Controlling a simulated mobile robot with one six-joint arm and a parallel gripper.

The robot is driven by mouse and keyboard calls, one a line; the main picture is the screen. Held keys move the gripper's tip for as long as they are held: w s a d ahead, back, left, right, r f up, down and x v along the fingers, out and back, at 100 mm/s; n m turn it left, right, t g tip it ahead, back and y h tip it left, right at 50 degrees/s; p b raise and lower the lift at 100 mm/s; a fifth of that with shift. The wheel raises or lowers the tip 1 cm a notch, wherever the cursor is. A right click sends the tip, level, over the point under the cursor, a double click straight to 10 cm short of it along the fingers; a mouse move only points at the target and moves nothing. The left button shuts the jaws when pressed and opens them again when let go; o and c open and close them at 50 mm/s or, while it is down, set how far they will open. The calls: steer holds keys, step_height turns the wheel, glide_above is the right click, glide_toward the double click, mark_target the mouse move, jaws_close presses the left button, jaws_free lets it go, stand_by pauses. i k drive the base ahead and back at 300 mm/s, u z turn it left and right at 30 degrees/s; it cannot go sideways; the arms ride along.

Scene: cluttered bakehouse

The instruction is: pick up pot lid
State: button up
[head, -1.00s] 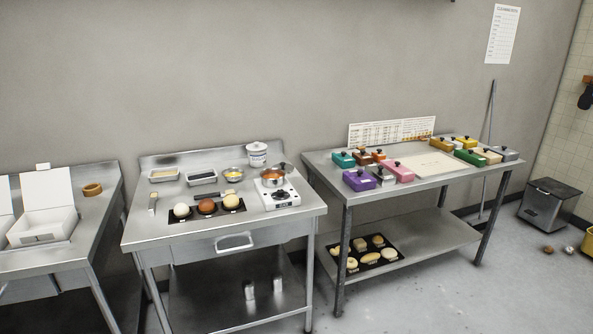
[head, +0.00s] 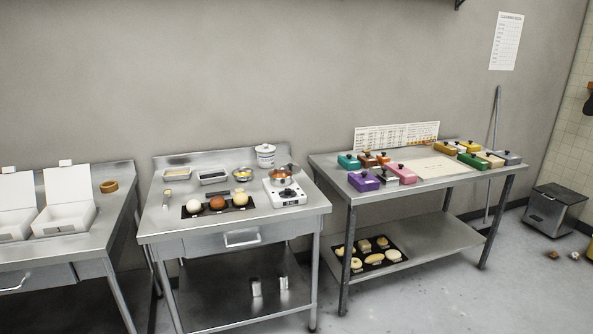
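A small steel pot (head: 279,179) with orange-brown contents or colouring stands on a white portable stove on the middle steel table (head: 160,230). A dark knob or handle shows at the pot's upper right. It is too small to tell whether a lid lies on the pot, and I make out no separate pot lid for certain. My gripper is not in view.
The white stove (head: 285,197) sits near the table's right side, with a white lidded tub (head: 265,155) behind it. A black tray (head: 187,213) with three round balls lies left of it. Several coloured boxes stand on the right table (head: 330,168). Grey floor (head: 420,300) is free in front.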

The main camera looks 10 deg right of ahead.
mark_target(295, 169)
steer(key=u, duration=0.1)
steer(key=i, duration=0.9)
steer(key=z, duration=0.05)
